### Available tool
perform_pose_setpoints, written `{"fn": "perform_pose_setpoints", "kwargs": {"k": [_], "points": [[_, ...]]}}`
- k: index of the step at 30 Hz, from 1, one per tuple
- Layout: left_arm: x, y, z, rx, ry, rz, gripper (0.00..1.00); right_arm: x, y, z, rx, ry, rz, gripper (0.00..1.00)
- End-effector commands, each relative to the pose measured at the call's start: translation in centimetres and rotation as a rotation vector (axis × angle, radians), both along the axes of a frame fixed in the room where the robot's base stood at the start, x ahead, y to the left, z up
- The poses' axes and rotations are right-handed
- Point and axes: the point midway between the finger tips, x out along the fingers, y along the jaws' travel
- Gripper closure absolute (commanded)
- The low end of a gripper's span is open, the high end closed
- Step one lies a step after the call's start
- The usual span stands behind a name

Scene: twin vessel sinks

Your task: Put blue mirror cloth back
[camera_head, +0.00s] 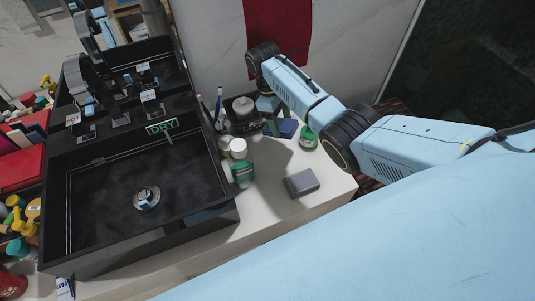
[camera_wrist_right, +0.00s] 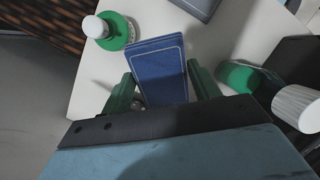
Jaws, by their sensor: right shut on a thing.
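The blue mirror cloth (camera_wrist_right: 158,66), a flat folded rectangle with a pale border line, lies between the green fingers of my right gripper (camera_wrist_right: 160,80) in the right wrist view. The gripper is shut on it, and the cloth's far part sticks out past the fingertips. In the head view, the cloth (camera_head: 289,128) shows as a small dark blue patch beside my right gripper (camera_head: 271,123), over the back of the white counter. Whether it touches the counter is unclear. My left gripper is not in view.
A green-lidded jar (camera_head: 307,138) stands close right of the cloth. A grey box (camera_head: 301,182) lies nearer the front. Green-and-white bottles (camera_head: 241,172) stand left, beside the black sink (camera_head: 110,200). The counter between the bottles and box is clear.

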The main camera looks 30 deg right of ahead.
Motion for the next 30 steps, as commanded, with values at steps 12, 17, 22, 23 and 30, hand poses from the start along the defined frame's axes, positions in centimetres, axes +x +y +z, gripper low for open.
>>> {"fn": "perform_pose_setpoints", "kwargs": {"k": [12, 17, 22, 23, 30], "points": [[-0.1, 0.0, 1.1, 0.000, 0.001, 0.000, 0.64, -1.4, 4.0, -0.3, 0.052, -0.274, -0.626, 0.57], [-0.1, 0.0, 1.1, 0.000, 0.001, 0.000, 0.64, -1.6, 4.6, -0.5, 0.044, -0.307, -0.705, 0.57], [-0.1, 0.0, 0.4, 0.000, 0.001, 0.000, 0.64, -1.6, 4.8, -3.5, 0.040, -0.309, -0.716, 0.57], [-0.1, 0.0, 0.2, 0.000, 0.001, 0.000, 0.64, -1.6, 4.8, -4.1, 0.041, -0.310, -0.716, 0.57], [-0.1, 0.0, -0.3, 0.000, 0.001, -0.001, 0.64, -1.6, 4.8, -6.8, 0.041, -0.311, -0.714, 0.57]]}}
